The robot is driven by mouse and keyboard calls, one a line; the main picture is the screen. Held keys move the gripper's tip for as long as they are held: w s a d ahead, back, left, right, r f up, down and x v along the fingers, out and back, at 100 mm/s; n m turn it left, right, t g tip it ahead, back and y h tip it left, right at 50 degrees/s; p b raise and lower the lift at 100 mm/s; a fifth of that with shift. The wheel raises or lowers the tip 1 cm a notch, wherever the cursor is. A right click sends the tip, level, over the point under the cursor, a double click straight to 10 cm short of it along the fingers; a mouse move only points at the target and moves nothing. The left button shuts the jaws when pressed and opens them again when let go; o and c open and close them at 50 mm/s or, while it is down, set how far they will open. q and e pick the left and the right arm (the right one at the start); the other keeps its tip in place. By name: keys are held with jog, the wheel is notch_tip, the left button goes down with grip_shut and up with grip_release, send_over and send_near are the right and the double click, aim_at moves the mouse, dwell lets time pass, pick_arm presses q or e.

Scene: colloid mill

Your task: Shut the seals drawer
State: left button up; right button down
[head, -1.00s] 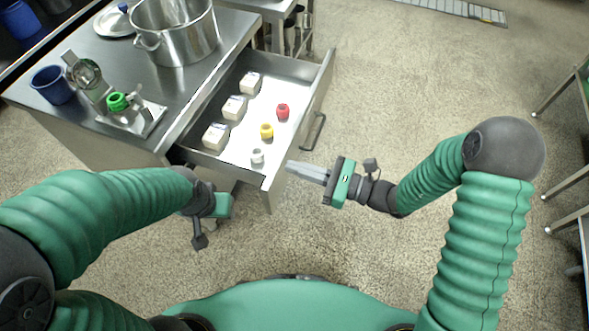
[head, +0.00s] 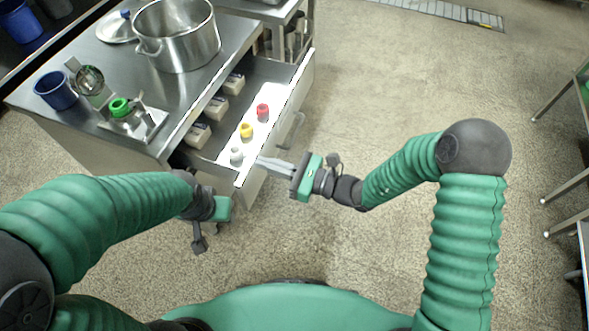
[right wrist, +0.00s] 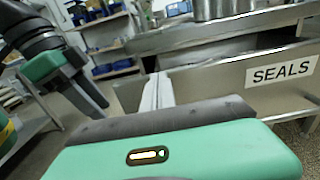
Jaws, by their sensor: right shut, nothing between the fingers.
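The seals drawer (head: 290,92) is partly open, sticking out to the right from the steel bench. Its front panel carries a SEALS label (right wrist: 281,71) in the right wrist view. Inside are a red fitting (head: 262,111), a yellow fitting (head: 246,130), a pale fitting (head: 236,154) and white boxes (head: 217,105) partly under the bench top. My right gripper (head: 262,164) is shut and empty, its fingertips at the near end of the drawer front; contact is likely but not certain. My left gripper (head: 204,228) hangs left of the drawer's near corner; its fingers are hard to make out.
The bench top (head: 112,62) holds a steel pot (head: 178,40), a blue cup (head: 55,90) and a small stand with a green-topped part (head: 119,107). The drawer handle (head: 292,131) sticks out from the front.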

jog(key=x, duration=1.6)
jog(key=shift+a, duration=0.4)
jog(key=shift+w, duration=0.1)
